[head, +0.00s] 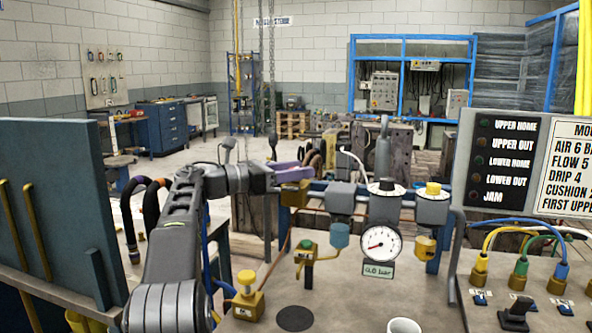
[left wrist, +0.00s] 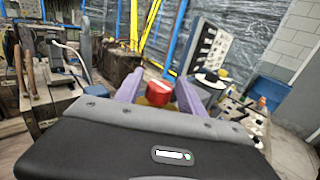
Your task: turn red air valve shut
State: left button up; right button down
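The red valve knob (left wrist: 158,92), with a pale stripe on its top, shows in the left wrist view, with a brass-coloured body below it. My left gripper's two purple fingers (left wrist: 160,94) stand apart, one on each side of the knob, with a small gap showing. In the head view my left gripper (head: 296,174) is level over a brass valve block (head: 294,196) on the pipe line, and the red knob is hidden behind the fingers. Whether a finger touches the knob cannot be told. My right gripper is not in view.
A round gauge (head: 380,243) with a green "0.0 bar" label stands right of the gripper. Yellow-knobbed valves (head: 247,281) and a white cup (head: 404,326) are on the bench. A panel with labelled lamps (head: 479,160) stands at right, a dark board (head: 60,205) at left.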

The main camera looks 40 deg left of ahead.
pick_arm(q)
jog(key=shift+o, duration=0.4)
jog(key=v, duration=0.7)
jog(key=shift+s+a, duration=0.15)
jog(key=shift+s, duration=0.25)
